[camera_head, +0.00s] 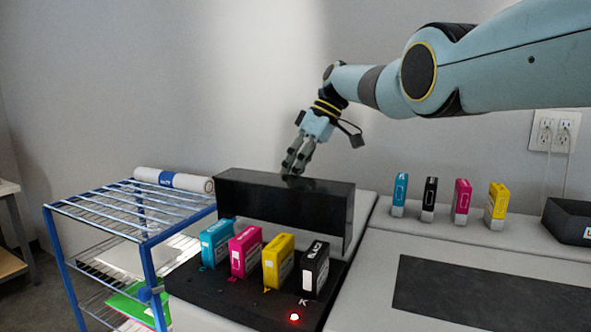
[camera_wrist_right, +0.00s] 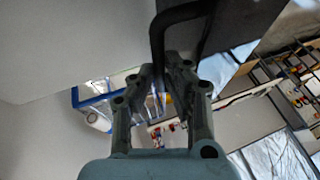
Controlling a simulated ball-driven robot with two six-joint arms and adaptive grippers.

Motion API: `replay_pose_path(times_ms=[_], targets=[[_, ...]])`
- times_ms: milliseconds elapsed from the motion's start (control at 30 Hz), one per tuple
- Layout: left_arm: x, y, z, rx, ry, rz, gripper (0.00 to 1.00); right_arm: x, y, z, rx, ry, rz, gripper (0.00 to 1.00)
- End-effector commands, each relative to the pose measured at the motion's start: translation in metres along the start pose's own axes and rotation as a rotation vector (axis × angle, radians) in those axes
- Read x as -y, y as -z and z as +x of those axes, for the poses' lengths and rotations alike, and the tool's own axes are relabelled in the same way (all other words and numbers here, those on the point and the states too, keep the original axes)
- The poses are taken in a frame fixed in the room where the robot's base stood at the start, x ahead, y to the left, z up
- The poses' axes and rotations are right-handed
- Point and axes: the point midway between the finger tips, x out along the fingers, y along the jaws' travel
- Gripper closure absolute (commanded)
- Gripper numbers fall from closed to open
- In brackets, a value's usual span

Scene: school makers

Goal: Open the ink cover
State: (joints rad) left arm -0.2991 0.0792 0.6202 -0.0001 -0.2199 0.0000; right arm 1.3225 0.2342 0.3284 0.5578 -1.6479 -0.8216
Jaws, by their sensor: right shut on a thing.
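The black ink cover (camera_head: 285,207) stands raised behind the ink bay, its long face toward me. Cyan (camera_head: 217,243), magenta (camera_head: 245,251), yellow (camera_head: 278,261) and black (camera_head: 314,268) cartridges stand uncovered in a row in the bay. My right gripper (camera_head: 291,170) reaches down to the cover's upper edge from behind and is shut on the cover. In the right wrist view, a dark curved bar like a handle (camera_wrist_right: 157,42) runs to the fingers (camera_wrist_right: 163,72). The exact contact is partly hidden. My left gripper is not in view.
A red light (camera_head: 294,317) glows at the bay's front. Several spare cartridges (camera_head: 430,200) stand on the printer top at right, near a black tray (camera_head: 568,222). A blue wire rack (camera_head: 135,210) with a white roll (camera_head: 174,180) is at left. The wall is close behind.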

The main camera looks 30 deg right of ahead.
Motion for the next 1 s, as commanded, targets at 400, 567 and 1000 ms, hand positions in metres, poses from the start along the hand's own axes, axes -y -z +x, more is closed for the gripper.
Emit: replay_pose_path(times_ms=[400, 567, 1000], targets=[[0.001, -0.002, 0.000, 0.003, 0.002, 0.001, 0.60, 0.000, 0.000, 0.000, -0.001, -0.001, -0.001, 1.00], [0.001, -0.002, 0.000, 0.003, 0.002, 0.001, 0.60, 0.000, 0.000, 0.000, -0.001, -0.002, -0.001, 0.72], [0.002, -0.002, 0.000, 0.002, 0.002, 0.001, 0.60, -0.001, 0.001, -0.014, -0.003, -0.003, 0.000, 0.66]])
